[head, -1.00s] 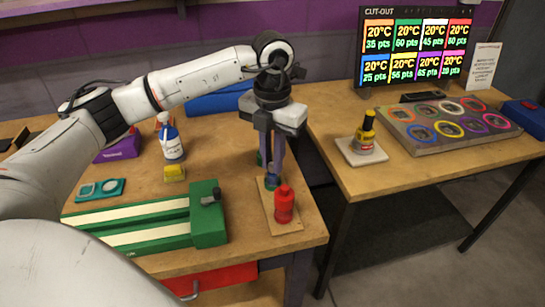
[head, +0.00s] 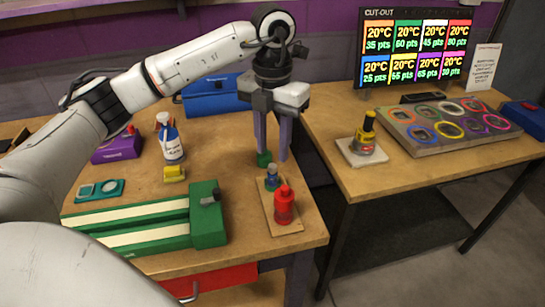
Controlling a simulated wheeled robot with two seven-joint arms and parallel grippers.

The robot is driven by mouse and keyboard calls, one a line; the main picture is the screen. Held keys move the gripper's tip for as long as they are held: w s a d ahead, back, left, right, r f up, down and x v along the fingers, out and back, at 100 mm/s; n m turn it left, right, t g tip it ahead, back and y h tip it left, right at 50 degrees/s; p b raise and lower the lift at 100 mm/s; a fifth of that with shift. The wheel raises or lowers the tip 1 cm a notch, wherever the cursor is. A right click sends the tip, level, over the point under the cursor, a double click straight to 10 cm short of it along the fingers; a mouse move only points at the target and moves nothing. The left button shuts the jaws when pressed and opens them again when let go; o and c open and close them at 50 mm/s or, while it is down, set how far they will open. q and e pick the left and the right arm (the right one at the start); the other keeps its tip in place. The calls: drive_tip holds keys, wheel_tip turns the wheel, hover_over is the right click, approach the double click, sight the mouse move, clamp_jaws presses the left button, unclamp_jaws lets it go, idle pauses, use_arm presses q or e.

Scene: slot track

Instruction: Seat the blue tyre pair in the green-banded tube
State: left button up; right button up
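The blue tyre pair (head: 272,179) appears to be the small dark blue piece standing on the brown card (head: 284,222) at the table's right edge, behind a red piece (head: 284,206). My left gripper (head: 272,158) is above and behind it, fingers pointing down and apart, with nothing visibly held. A green piece (head: 264,158) stands by the left fingertip, partly covered; I cannot tell whether they touch. The green-banded tube (head: 425,112) appears as a green ring in the back row of the grey block (head: 392,132) on the right table. My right gripper is out of view.
A yellow-and-black piece (head: 366,138) stands on a pale plate (head: 350,157) before the block. A gap separates the tables. A green track box (head: 208,228), spray bottle (head: 170,143) and yellow block (head: 174,174) occupy the left table. A lit screen (head: 416,48) stands behind.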

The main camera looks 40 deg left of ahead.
sight(273, 165)
use_arm(q)
wheel_tip(273, 165, up, 8)
drive_tip(key=shift+f, duration=0.1)
idle(0.6)
